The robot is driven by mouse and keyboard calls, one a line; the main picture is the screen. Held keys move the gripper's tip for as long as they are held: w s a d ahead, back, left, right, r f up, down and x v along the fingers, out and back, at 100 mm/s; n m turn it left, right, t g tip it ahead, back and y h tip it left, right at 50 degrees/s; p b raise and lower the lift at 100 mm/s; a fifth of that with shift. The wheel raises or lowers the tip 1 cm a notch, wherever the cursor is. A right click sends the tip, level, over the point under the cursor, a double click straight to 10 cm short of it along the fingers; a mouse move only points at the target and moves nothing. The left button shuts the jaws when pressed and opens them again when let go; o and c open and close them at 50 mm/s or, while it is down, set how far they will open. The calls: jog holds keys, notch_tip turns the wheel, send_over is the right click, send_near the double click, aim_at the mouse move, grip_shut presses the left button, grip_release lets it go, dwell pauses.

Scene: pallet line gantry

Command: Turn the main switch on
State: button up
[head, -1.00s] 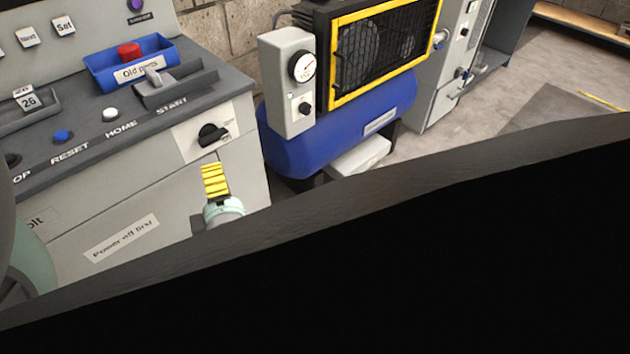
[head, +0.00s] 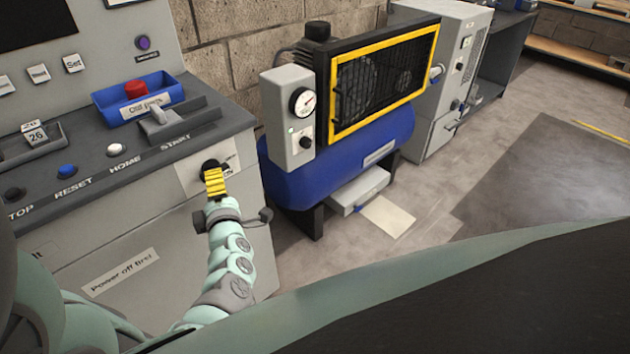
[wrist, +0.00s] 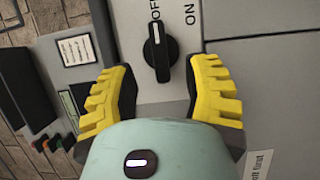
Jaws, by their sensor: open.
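The main switch is a black rotary knob (wrist: 158,52) on a pale plate on the cabinet front. Its white mark points at the OFF label (wrist: 154,10), and the ON label (wrist: 189,14) is to the right of that. In the head view the knob (head: 209,164) is partly hidden behind my gripper (head: 213,176). My gripper (wrist: 160,82) is open, its yellow ridged fingers to the left and right of the knob's lower end in the wrist view. Nothing is between the fingers except the knob's area; I see no contact.
A blue compressor (head: 340,150) stands to the right. Floor (head: 480,170) is clear further right.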

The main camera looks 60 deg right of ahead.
jog(key=shift+b+x, duration=0.3)
jog(key=shift+x, duration=2.3)
jog(key=shift+o, duration=0.2)
jog(key=shift+s, duration=0.1)
grip_shut()
